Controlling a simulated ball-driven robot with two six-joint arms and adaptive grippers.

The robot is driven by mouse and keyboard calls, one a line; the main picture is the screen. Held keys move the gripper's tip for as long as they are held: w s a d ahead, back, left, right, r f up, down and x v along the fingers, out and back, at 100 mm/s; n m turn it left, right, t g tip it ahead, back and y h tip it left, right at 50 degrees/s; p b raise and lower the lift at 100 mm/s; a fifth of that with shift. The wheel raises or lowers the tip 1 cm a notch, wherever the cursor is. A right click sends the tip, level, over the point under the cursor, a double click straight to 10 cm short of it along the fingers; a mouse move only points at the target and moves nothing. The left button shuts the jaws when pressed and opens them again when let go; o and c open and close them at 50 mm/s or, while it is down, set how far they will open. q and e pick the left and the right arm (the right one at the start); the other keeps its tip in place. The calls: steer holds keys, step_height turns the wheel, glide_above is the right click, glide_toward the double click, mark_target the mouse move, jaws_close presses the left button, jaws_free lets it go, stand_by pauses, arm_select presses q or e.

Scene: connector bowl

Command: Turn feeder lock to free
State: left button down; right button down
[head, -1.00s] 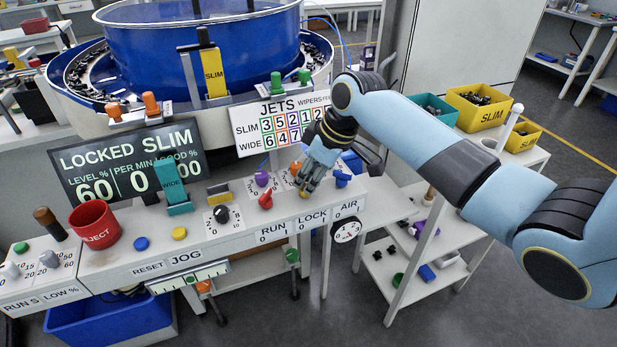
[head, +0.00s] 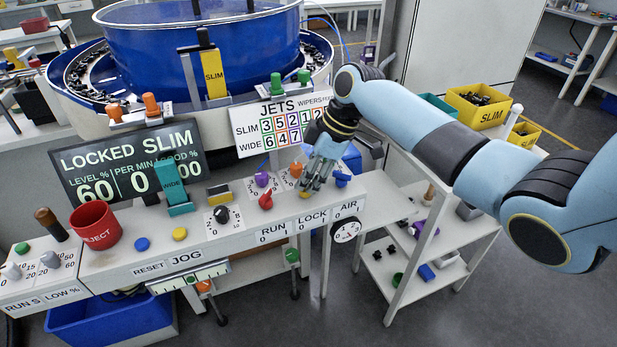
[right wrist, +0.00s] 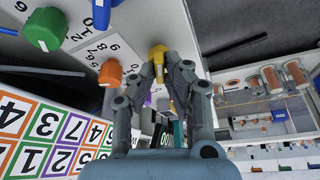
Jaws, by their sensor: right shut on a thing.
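The feeder lock knob (right wrist: 158,50) is small and yellow and sits on the white control panel above the LOCK label (head: 312,217). My right gripper (head: 309,189) comes down on it from above. In the right wrist view its two fingers (right wrist: 160,66) are shut on the knob, one on each side. The fingers hide most of the knob in the head view, so I cannot tell its exact angle. The screen (head: 128,165) reads "LOCKED SLIM", with level 60 and 0 per minute. My left gripper is not in view.
Close by stand a red switch (head: 266,201) above RUN and a blue knob (head: 342,180) above AIR. Orange and purple dials sit behind. The JETS number board (head: 280,125) and blue feeder bowl (head: 130,55) rise at the back. A shelf cart stands right.

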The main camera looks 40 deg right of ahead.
steer(key=n+g, duration=0.1)
steer(key=n, duration=0.2)
steer(key=shift+w+y+b, duration=0.15)
steer(key=shift+y+b, duration=0.15)
steer(key=shift+b, duration=0.1)
steer(key=n+g+b, duration=0.1)
steer(key=n, duration=0.1)
steer(key=shift+n, duration=0.3)
steer(key=n+g+b, duration=0.1)
steer(key=n+b, duration=0.1)
steer(key=n, duration=0.1)
steer(key=shift+w, duration=0.15)
steer(key=shift+w+n+g+b, duration=0.1)
steer(key=shift+n+g+b, duration=0.55)
steer(key=shift+n, duration=0.95)
steer(key=c, duration=1.4)
jaws_free()
steer(key=shift+r, duration=0.1)
